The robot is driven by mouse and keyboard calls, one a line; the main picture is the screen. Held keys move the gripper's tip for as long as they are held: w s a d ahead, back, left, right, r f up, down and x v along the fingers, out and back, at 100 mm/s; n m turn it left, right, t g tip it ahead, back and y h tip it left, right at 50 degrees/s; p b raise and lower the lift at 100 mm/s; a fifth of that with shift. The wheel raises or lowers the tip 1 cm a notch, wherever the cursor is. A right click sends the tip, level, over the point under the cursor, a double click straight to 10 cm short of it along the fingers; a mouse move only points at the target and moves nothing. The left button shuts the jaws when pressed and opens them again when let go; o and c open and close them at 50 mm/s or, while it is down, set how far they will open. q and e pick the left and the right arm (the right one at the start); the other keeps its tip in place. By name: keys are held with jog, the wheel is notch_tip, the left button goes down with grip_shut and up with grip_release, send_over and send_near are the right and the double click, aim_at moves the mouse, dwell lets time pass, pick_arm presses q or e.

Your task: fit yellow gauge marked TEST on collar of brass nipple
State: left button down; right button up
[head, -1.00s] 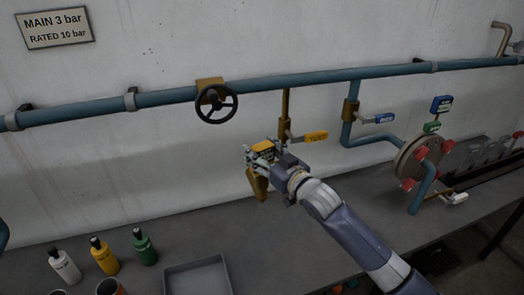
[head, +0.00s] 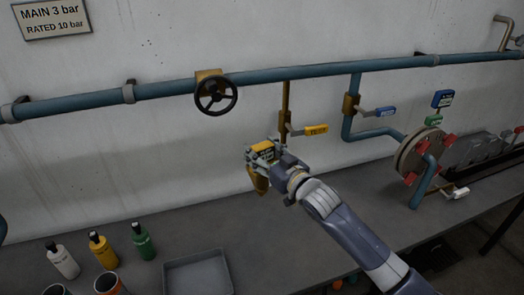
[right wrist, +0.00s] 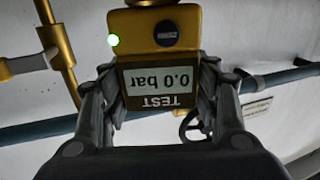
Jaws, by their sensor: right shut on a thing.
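My right gripper (head: 262,152) is shut on the yellow gauge (right wrist: 180,22), held in front of the wall below the blue pipe. In the right wrist view its display, marked TEST and reading 0.0 bar, appears upside down between the fingers, and a green light glows on the body. A brass pipe (head: 286,98) hangs from the blue main to a valve with a yellow-tagged lever (head: 315,129); it also shows at the upper left of the right wrist view (right wrist: 55,45). The pipe's lower end is hidden behind my gripper, so I cannot tell whether the gauge touches the nipple's collar.
A black handwheel (head: 216,95) is on the blue pipe (head: 165,93) to the left. A blue-tagged valve (head: 385,111) and a flange (head: 420,155) stand to the right. Bottles (head: 103,250) and a grey tray (head: 197,270) are on the bench below.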

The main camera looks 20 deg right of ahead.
jog(key=shift+f, duration=0.1)
jog(key=o, duration=1.4)
jog(key=shift+f, duration=0.1)
jog(key=shift+s, duration=0.15)
jog(key=v, duration=1.1)
jog(key=shift+s+d, duration=0.15)
jog(key=shift+s, duration=0.25)
